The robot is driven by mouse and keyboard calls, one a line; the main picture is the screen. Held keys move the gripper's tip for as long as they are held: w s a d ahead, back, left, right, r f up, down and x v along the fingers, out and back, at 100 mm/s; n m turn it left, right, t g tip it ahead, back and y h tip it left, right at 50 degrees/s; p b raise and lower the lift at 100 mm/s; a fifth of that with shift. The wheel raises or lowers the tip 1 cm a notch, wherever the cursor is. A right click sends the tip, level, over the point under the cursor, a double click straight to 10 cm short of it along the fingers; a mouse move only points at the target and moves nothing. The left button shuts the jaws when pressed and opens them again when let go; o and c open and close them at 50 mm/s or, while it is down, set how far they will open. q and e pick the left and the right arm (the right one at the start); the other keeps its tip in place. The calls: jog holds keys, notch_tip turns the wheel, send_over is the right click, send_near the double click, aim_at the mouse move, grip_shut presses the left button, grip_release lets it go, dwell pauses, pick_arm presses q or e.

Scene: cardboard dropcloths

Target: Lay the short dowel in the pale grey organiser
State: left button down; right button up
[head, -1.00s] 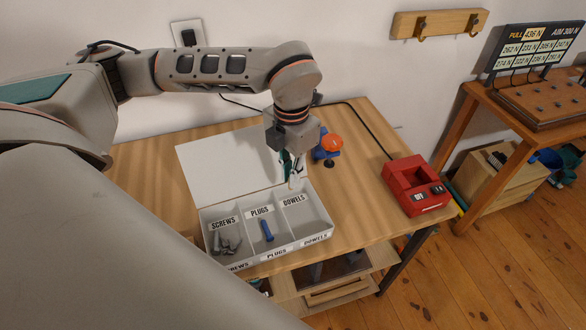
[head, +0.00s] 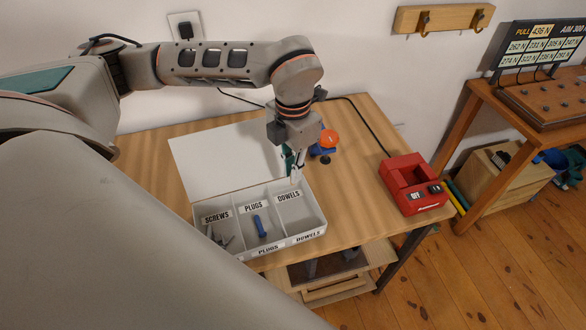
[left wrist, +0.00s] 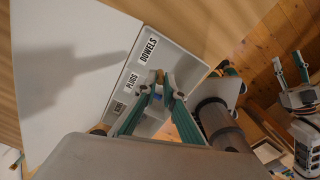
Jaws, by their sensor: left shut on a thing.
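The pale grey organiser (head: 325,224) stands on the workbench with its white lid open behind it. Its compartments are labelled screws, plugs and dowels. Grey screws (head: 219,236) and a blue plug (head: 260,227) lie in the first two; the dowels compartment (head: 297,211) looks empty. My left gripper (head: 295,175) points down over the back edge of the dowels compartment. In the left wrist view my left gripper (left wrist: 163,92) is shut on a small tan piece, seemingly the short dowel (left wrist: 160,77), mostly hidden between the fingers.
A blue and orange tool (head: 327,143) stands close behind the left gripper. A red charger (head: 413,185) sits at the bench's right end, with a black cable running behind. Bare bench top lies between organiser and charger. A second bench (head: 505,120) stands at right.

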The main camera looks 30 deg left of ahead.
pick_arm(q)
jog(key=shift+f+b, duration=1.05)
jog(key=shift+f, duration=0.45)
jog(key=shift+f+b, duration=1.65)
jog(key=shift+f, duration=0.9)
jog(key=shift+s+d+t+y+p, duration=0.15)
jog(key=shift+d+t+y+p, duration=0.15)
jog(key=shift+t+y+p, duration=0.15)
jog(key=shift+s+d+f+t+y, duration=0.1)
jog(key=shift+s+d+t+y, duration=0.2)
jog(key=shift+y, duration=0.35)
jog(key=shift+d+f+t+y, duration=0.15)
jog(key=shift+t+y, duration=0.2)
jog(key=shift+y, duration=0.05)
jog(key=shift+s+d+f+t+y+b, duration=0.15)
jog(key=shift+d+t+y+b, duration=0.2)
jog(key=shift+b, duration=0.3)
jog(key=shift+a+y+b, duration=0.1)
jog(key=shift+y+b, duration=0.15)
jog(key=shift+b, duration=0.2)
